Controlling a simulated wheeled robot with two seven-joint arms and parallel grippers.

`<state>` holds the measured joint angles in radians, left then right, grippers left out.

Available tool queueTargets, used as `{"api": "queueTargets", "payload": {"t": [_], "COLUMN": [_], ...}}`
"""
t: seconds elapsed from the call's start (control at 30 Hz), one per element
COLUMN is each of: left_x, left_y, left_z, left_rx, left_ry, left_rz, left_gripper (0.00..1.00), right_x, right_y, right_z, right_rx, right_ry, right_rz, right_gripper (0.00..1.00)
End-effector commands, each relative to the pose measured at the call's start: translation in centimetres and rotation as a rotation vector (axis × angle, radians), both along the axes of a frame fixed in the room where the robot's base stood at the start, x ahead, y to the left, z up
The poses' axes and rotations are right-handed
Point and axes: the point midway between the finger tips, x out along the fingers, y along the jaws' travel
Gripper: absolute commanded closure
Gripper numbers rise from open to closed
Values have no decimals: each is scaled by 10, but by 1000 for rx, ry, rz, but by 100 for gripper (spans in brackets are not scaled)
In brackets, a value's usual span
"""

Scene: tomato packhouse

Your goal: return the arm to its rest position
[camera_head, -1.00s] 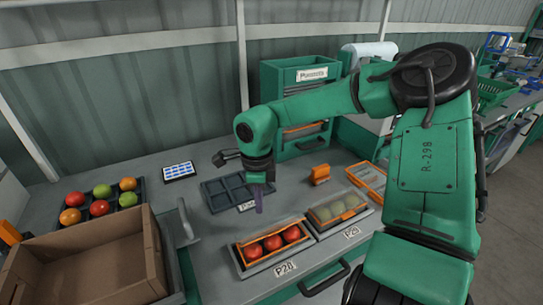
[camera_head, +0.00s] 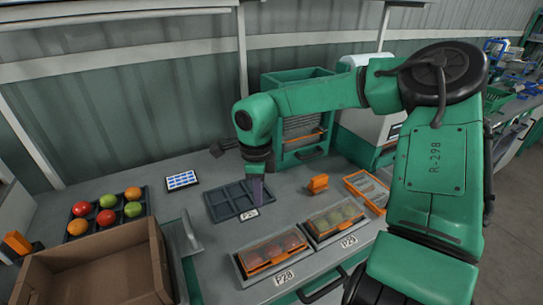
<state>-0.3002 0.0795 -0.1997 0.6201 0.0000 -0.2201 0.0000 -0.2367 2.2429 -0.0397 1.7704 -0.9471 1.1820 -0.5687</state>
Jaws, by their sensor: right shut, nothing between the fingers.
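My right arm, green and marked R-298, comes in from the right and reaches across the bench with its elbow bent. Its gripper (camera_head: 257,190) points down over the right part of a dark compartment tray (camera_head: 213,206). The fingers are together and hold nothing. Part of the tray is hidden behind the fingers, and I cannot tell how far above it they are. My left gripper is not in view.
Two lidded boxes, P28 (camera_head: 285,277) and P29 (camera_head: 348,241), stand in front of the tray. A cardboard box (camera_head: 62,268) and a fruit tray (camera_head: 72,236) are at left. A green cabinet (camera_head: 285,78) stands behind my arm. A tablet (camera_head: 182,180) lies left of the tray.

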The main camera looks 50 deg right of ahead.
Motion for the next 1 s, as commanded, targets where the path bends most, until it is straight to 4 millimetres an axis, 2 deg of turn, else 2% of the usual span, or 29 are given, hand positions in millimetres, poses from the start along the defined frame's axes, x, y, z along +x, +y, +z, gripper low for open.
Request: {"api": "queueTargets", "payload": {"t": [0.03, 0.1, 0.67, 1.0], "left_x": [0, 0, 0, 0], "left_y": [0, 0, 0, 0], "left_z": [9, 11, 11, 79], "left_rx": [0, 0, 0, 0], "left_ry": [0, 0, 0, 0], "left_rz": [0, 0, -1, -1], "left_gripper": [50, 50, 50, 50], "right_x": [0, 0, 0, 0], "right_y": [0, 0, 0, 0], "right_z": [11, 16, 16, 84], "right_rx": [0, 1, 0, 0], "right_ry": [-1, -1, 0, 0], "right_rz": [0, 0, 0, 0], "right_gripper": [100, 100, 100, 100]}}
